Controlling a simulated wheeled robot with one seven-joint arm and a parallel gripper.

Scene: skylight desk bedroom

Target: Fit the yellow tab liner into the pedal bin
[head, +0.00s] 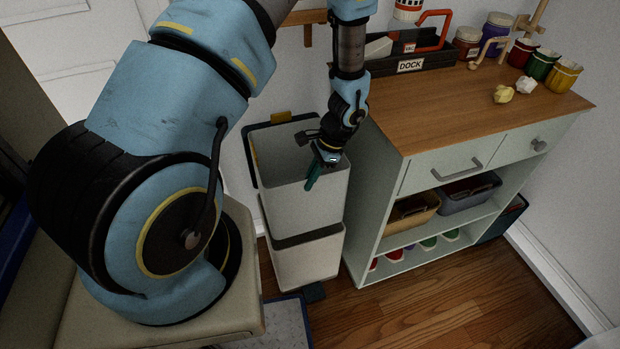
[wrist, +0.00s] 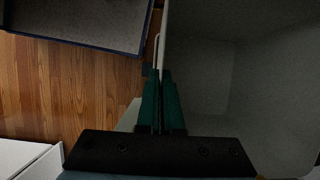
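A pale grey, open-topped liner (head: 295,208) stands upright in the white pedal bin (head: 308,264), with much of it showing above the bin's dark rim band. My gripper (head: 313,175) is at the liner's near upper rim. In the wrist view, its teal fingers (wrist: 160,105) are close together, one on each side of the thin wall, with the liner's hollow inside (wrist: 215,85) to the right. How deep the liner sits inside the bin is hidden.
A wooden-topped cabinet (head: 490,120) stands close on the right, bearing a black dock caddy (head: 410,64), jars, cups and crumpled paper. A grey, blue-edged mat or tray (head: 283,322) lies on the floor in front. Wooden floor (head: 430,315) is clear at lower right.

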